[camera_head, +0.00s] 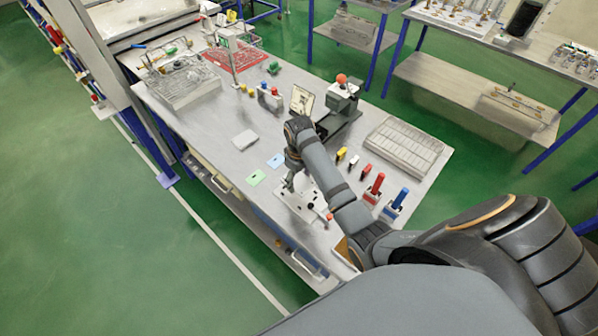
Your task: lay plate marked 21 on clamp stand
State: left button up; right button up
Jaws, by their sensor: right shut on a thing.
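My right gripper (288,184) points down over the front part of the steel bench. It is shut on a pale flat plate (310,197) with dark spots, partly hidden by my arm. No number is legible on it, and I cannot tell whether it touches what lies under it. A small red-tipped part (330,216) shows beside the plate's right end. It may belong to the clamp stand, but the stand is not clear behind my arm. My left gripper is not in view.
A green card (255,178), a blue card (275,161) and a white block (245,140) lie left of my gripper. Red-handled (375,188) and blue-handled (397,203) tools stand at the right, near a slotted grey tray (404,148). A machine with a red ball (341,79) stands behind my wrist.

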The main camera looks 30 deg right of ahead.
jog(key=shift+s+r, duration=0.15)
jog(key=shift+s, duration=0.1)
jog(key=shift+d, duration=0.15)
jog(key=f, duration=0.2)
jog(key=w+f, duration=0.1)
jog(key=f, duration=0.1)
jog(key=shift+d+f+b, duration=0.2)
jog(key=shift+b, duration=0.2)
jog(key=shift+s+f+b, duration=0.15)
jog(key=shift+f+b, duration=0.45)
jog(key=shift+f, duration=0.65)
jog(key=shift+a, duration=0.1)
pick_arm(q)
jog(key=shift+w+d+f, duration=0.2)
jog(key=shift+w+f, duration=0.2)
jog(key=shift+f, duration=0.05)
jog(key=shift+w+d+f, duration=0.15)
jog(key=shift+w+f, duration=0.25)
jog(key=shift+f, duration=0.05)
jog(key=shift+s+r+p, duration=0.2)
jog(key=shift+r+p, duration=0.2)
jog(key=shift+p, duration=0.05)
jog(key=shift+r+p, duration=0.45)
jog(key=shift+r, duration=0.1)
pick_arm(e)
jog(key=shift+f, duration=0.3)
